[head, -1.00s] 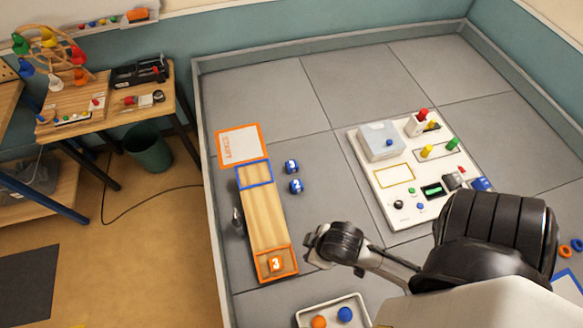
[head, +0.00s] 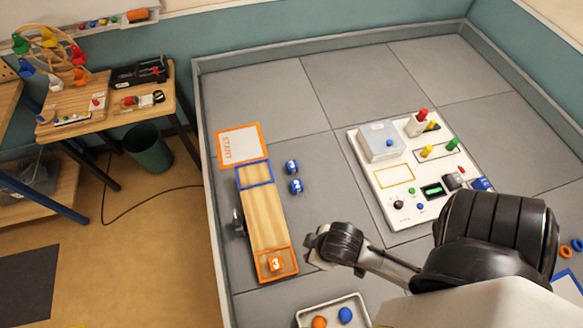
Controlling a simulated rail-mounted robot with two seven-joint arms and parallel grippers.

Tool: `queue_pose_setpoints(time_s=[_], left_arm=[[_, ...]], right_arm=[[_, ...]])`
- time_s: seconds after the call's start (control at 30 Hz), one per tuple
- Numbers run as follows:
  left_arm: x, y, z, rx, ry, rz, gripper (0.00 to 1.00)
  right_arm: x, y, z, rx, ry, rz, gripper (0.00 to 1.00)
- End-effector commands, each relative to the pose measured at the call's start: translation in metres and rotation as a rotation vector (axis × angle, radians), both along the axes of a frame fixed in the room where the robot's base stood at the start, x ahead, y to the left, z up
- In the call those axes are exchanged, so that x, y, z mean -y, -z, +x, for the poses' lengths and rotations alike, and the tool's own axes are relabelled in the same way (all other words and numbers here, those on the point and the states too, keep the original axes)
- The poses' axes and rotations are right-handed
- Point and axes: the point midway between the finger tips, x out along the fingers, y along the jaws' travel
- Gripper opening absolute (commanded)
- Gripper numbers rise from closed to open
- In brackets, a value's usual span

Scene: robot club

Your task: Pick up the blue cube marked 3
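Two blue cubes lie on the grey floor right of a wooden board. The upper blue cube (head: 291,167) has a white mark too small to read surely. The lower blue cube (head: 295,186) seems to be marked 2. Another blue block with a white mark (head: 481,184) shows at the right edge of the white panel, just above my arm; its number is unclear. My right arm comes in from the lower right, and its dark end (head: 335,245) is over the floor, right of the board and apart from these cubes. Its fingers cannot be made out. My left gripper is out of view.
An orange cube marked 3 (head: 276,264) sits in the orange square of the wooden board (head: 264,215). A white tray (head: 330,302) holds an orange and a blue ball. The white panel (head: 405,215) bears pegs and knobs. Low walls (head: 209,190) edge the floor; its back is clear.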

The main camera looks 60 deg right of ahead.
Motion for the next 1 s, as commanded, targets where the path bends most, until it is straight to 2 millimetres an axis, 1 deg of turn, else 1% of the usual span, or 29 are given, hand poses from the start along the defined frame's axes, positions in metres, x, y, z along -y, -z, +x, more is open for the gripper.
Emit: queue_pose_setpoints(time_s=[0.07,0.5,0.57,1.0], left_arm=[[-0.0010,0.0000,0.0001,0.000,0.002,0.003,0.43],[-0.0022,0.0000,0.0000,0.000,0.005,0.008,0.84],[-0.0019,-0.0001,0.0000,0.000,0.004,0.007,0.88],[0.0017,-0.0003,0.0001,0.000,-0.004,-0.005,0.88]], right_arm=[[-0.0001,0.0000,-0.0001,0.000,0.000,0.000,0.43],[-0.0005,0.0001,-0.0001,0.000,0.001,0.001,0.43],[-0.0006,0.0001,0.0000,0.000,0.002,0.002,0.43],[-0.0007,0.0001,0.0000,0.000,0.001,0.002,0.43]])
